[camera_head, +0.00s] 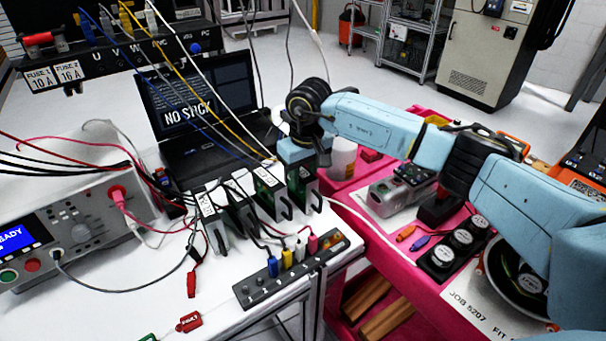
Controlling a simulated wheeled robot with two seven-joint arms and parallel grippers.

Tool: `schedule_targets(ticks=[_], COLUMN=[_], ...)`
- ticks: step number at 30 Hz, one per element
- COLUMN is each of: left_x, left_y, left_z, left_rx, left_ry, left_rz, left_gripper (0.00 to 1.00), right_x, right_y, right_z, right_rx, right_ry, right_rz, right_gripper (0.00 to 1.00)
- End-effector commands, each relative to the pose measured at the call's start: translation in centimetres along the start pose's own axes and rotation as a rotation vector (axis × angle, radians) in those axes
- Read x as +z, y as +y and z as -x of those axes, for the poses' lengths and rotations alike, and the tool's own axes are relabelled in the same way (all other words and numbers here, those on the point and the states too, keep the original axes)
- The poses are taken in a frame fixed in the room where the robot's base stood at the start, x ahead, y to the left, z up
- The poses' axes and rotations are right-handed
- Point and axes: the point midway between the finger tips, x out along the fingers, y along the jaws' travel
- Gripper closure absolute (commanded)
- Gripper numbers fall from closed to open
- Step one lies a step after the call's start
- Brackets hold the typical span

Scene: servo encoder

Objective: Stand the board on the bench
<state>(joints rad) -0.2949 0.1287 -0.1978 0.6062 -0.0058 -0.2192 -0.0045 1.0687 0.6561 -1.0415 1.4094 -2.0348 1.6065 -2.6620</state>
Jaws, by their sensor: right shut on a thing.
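Several upright boards with black handles stand in a row on the white bench (165,270). The rightmost green board (301,187) is at the bench's right side, directly under my right gripper (299,164). My right gripper points down from the black wrist and is shut on the top of this board; the fingertips are mostly hidden. The board looks about upright. I cannot tell whether its lower edge touches the bench. Another green board (268,190) stands just to its left. My left gripper is out of view.
A grey instrument (80,225) with cables stands left. A laptop (200,115) is behind the boards, and wires hang from a panel above (110,55). A terminal strip (290,270) lies in front. A pink cart (400,280) with parts adjoins the bench's right.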

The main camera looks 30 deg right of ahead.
Motion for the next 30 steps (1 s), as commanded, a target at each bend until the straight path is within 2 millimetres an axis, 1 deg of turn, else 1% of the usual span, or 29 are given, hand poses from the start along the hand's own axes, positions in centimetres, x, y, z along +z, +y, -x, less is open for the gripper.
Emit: schedule_targets(ticks=[4, 5, 9, 17, 20, 23, 26, 30], left_x=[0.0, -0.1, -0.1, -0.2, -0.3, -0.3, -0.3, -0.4], left_y=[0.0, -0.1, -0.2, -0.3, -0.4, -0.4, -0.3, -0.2], left_z=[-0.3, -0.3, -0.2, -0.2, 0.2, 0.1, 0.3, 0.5], left_rx=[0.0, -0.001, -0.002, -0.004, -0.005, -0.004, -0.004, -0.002], left_ry=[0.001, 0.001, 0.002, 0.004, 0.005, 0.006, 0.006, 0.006], left_rz=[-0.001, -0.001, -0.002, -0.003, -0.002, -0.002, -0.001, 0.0], left_gripper=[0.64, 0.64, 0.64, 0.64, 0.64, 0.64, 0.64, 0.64], right_x=[0.0, 0.0, 0.0, 0.0, 0.0, -0.1, -0.1, -0.1], right_y=[0.0, 0.0, 0.0, 0.0, 0.0, 0.0, 0.0, 0.1], right_z=[-0.3, -0.3, -0.2, -0.2, 0.2, 1.5, 3.5, 6.7], right_rx=[0.0, 0.0, 0.0, 0.0, 0.0, 0.001, 0.001, 0.002], right_ry=[0.001, 0.0, -0.001, -0.001, -0.001, 0.003, 0.003, 0.005], right_rz=[0.0, 0.0, 0.0, 0.0, 0.0, 0.001, 0.001, 0.001], right_gripper=[1.0, 0.65, 0.48, 0.48, 0.48, 0.48, 0.48, 0.48])
